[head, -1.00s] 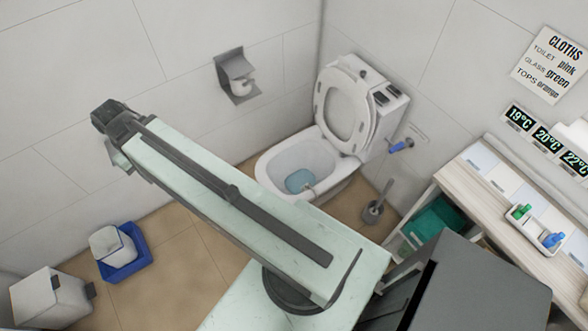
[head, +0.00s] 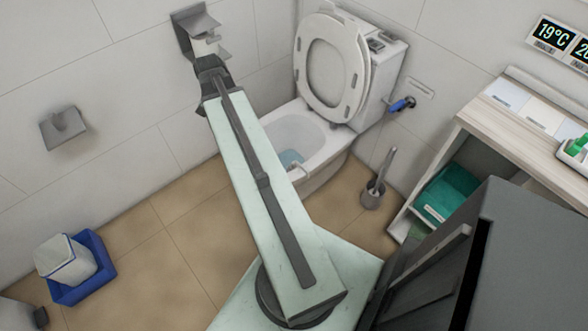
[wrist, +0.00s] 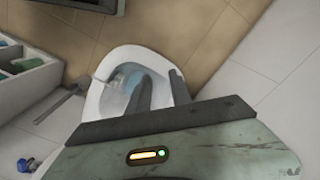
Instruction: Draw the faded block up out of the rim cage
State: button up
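The toilet (head: 322,140) stands in the corner with its lid up. Blue water (head: 291,158) shows in its bowl. A small pale clip (head: 297,168) hooks over the near rim, which may be the rim cage; I cannot make out the faded block, partly because my arm covers the bowl's left side. My gripper (head: 212,68) is raised to the left of the toilet, in front of the paper holder. In the wrist view the two dark fingers (wrist: 160,76) are apart and empty, with the bowl (wrist: 105,95) beyond them.
A blue tray (head: 88,283) holding a white bin (head: 66,260) sits on the floor at left. A toilet brush (head: 375,185) stands right of the toilet. A shelf unit (head: 478,135) with green cloths (head: 446,192) and a grey cabinet (head: 530,260) fill the right.

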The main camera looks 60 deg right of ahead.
jog(key=s+d+f+m+b, duration=0.4)
jog(key=s+d+f+b, duration=0.2)
jog(key=d+f+b, duration=0.45)
jog(key=m+b, duration=0.5)
jog(key=b, duration=0.1)
send_over(294, 162)
jog(key=f, duration=0.9)
jog(key=shift+w+a+f, duration=0.1)
jog(key=shift+a+f, duration=0.1)
jog(key=shift+f, duration=0.15)
jog(key=shift+s+d+r, duration=0.1)
jog(key=shift+s+d, duration=0.1)
jog(key=shift+s, duration=0.05)
notch_tip(294, 162, down, 8)
jog(key=b, duration=0.7)
jog(key=shift+r, duration=0.15)
grip_shut()
jog(key=shift+r+p, duration=3.4)
jog(key=shift+r, duration=0.1)
